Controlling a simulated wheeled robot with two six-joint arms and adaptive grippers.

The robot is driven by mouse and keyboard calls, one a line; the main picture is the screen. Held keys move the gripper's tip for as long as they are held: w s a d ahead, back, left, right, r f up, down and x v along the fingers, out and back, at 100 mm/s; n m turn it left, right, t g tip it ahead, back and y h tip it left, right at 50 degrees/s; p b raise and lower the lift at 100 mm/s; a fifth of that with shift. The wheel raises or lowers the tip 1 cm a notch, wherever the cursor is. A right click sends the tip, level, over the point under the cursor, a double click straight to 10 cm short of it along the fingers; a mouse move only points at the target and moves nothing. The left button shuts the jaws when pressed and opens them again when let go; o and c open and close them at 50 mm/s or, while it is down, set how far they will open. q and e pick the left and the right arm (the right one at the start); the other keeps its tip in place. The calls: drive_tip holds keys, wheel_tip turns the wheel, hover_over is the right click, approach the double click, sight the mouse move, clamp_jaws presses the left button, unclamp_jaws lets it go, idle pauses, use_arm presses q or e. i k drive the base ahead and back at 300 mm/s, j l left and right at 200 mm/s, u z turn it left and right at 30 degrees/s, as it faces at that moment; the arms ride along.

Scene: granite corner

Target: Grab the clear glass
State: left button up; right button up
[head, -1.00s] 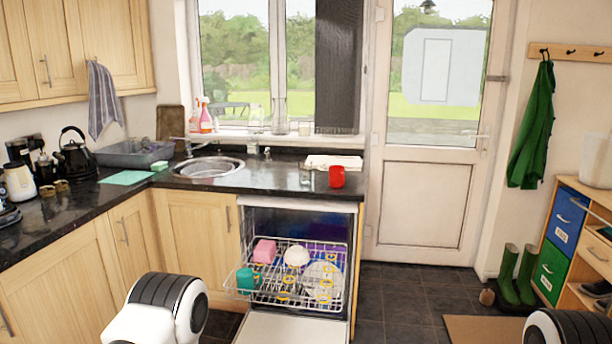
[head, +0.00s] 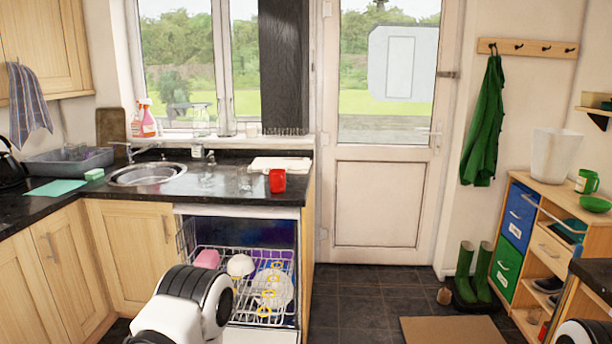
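On the black granite worktop, just left of the red mug (head: 277,181), there is a faint see-through shape that may be a clear glass; its outline is hard to make out. Clear glassware (head: 200,121) also stands on the windowsill behind the sink, with a small clear glass or jar (head: 252,130) to its right. Only white and black links of my arms show, at the bottom left-centre and the bottom right corner. Neither gripper is in view.
The dishwasher below the worktop stands open, its rack (head: 262,285) holding dishes and pulled out. A white cloth (head: 280,163) lies behind the mug. The sink (head: 147,174) is to the left. A wooden shelf unit (head: 545,250) stands right. Dark floor is clear before the door.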

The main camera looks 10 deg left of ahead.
sight(244, 171)
drive_tip(key=i+l, duration=0.3)
drive_tip(key=i, duration=0.15)
drive_tip(key=i+l+z, duration=0.15)
drive_tip(key=i+l, duration=0.45)
drive_tip(key=i, duration=0.35)
drive_tip(key=z, duration=0.05)
